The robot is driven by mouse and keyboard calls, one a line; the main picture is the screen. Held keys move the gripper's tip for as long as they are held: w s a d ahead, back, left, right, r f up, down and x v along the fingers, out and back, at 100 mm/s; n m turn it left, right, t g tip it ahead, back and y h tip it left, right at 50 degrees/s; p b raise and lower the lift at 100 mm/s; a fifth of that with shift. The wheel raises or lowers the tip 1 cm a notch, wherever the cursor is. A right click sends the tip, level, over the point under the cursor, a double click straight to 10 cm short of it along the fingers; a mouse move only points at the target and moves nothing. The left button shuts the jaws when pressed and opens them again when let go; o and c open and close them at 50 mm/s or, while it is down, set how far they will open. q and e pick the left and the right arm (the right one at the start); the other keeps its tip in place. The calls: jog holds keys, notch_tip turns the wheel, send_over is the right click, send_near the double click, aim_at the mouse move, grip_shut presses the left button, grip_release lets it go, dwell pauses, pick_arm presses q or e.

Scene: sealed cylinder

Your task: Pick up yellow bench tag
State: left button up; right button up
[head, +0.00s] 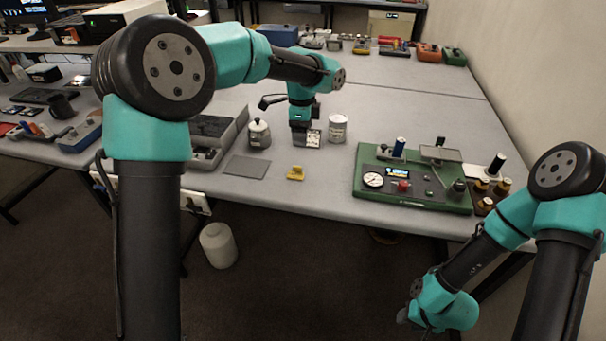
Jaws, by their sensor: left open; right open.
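The yellow bench tag (296,173) is a small yellow piece lying on the grey table near its front edge, left of the green panel. My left gripper (301,142) points down over the table behind the tag, between the silver pot and the white can. It is open and apart from the tag; its fingertips are small and partly hidden. My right gripper (405,316) is low at the front right, beyond the table's front edge and far from the tag. It is open, with its fingers hardly visible.
A silver pot (259,134) and a white can (338,128) flank my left gripper. A grey flat plate (247,166) lies left of the tag. A green instrument panel (412,205) stands right. An open grey case (238,124) is at left. Table around the tag is bare.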

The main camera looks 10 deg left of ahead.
pick_arm(q)
jog(key=shift+w+a+r+m, duration=0.15)
jog(key=shift+w+a+r, duration=0.05)
jog(key=shift+a+r, duration=0.3)
jog(key=shift+w+a+r+m, duration=0.2)
jog(key=shift+a+r, duration=0.15)
jog(key=shift+a, duration=0.15)
send_over(297, 174)
notch_tip(297, 174, down, 12)
jog(key=shift+w+f, duration=0.1)
jog(key=shift+f, duration=0.05)
jog(key=shift+f, duration=0.15)
jog(key=shift+f, duration=2.45)
jog(key=c, duration=1)
